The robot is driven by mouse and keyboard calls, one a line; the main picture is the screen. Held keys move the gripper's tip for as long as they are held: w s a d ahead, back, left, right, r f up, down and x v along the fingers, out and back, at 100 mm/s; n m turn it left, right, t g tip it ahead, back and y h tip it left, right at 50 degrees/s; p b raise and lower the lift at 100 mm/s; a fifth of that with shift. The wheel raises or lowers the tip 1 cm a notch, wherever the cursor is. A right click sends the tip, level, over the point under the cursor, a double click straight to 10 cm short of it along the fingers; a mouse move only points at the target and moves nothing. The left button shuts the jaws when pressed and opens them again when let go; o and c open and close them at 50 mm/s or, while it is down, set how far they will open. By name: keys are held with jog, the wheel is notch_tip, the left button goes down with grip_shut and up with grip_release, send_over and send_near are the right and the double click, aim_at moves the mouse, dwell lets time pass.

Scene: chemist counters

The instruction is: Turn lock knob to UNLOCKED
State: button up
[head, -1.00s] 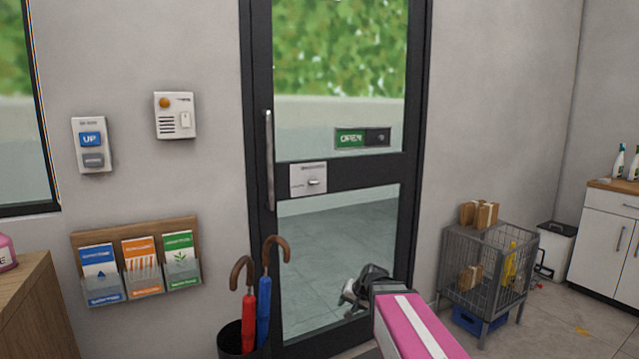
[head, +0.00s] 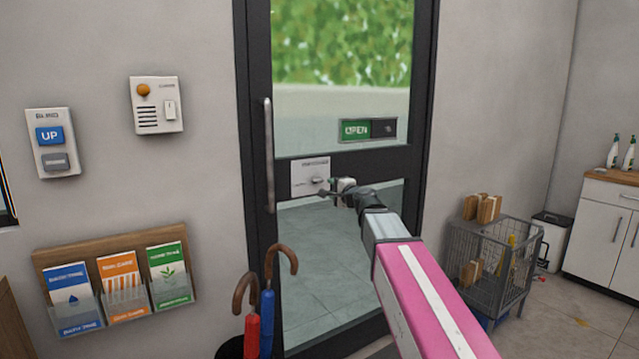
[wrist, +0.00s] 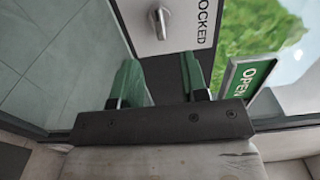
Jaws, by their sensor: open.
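The lock knob (head: 318,181) is a small silver lever on a white plate (head: 300,177) fixed to the dark crossbar of the glass door. In the wrist view the knob (wrist: 160,22) sits at the top, beyond the fingers, beside black lettering of which "OCKED" can be read; the start of the word is cut off. My gripper (head: 335,187) is just right of the knob in the head view. In the wrist view my gripper (wrist: 162,80) shows two green fingers spread apart with nothing between them. The knob appears ahead of the fingertips, not between them.
A green OPEN sign (head: 356,129) hangs on the door just above right of the plate. A vertical door handle (head: 268,155) is to the left. Umbrellas (head: 267,310) stand below left. A wire cart (head: 490,265) is on the right.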

aim_at(319, 182)
jog(key=x, duration=0.9)
jog(key=shift+w+a, duration=0.2)
jog(key=shift+w, duration=0.1)
grip_shut()
